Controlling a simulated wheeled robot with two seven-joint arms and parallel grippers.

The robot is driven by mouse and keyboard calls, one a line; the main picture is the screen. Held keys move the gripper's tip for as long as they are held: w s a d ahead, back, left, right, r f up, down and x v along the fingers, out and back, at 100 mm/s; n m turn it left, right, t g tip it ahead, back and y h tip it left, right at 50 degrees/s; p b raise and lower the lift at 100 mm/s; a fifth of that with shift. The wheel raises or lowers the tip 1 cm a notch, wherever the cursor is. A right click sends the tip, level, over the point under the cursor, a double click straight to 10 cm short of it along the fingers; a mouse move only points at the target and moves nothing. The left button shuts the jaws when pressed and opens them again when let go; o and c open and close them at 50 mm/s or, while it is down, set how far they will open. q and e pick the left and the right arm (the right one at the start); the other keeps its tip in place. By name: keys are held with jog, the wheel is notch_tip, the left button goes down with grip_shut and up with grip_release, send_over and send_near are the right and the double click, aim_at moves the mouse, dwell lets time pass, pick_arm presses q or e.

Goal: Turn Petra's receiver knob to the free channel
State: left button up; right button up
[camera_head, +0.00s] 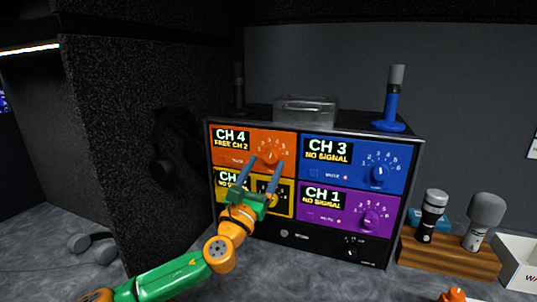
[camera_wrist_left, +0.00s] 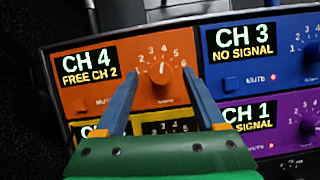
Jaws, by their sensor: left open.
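The receiver rack (camera_head: 272,239) has four coloured panels. The orange panel (camera_head: 222,153) at upper left reads "CH 4 FREE CH 2"; its name label is too small to read. Its orange knob (camera_head: 271,157) has a white pointer, roughly upright in the left wrist view (camera_wrist_left: 162,80), with numbers around it. My left gripper (camera_head: 266,161) is open, its blue fingers reaching toward this knob. In the left wrist view the fingertips (camera_wrist_left: 161,73) lie on either side of the knob; contact cannot be told.
The blue panel (camera_head: 313,173) reads CH 3, the purple panel (camera_head: 309,211) CH 1, both "NO SIGNAL". My gripper partly covers the yellow panel (camera_head: 286,207). Two microphones (camera_head: 432,215) stand in a wooden block (camera_head: 450,262) at right. Headphones (camera_head: 95,246) lie at left.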

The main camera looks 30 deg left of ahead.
aim_at(271, 157)
pick_arm(q)
jog(key=shift+f+x, duration=0.2)
jog(key=shift+x, duration=0.8)
jog(key=shift+w+f, duration=0.1)
jog(key=shift+w, duration=0.3)
jog(key=shift+s, duration=0.2)
jog(key=shift+c, duration=1.2)
grip_shut()
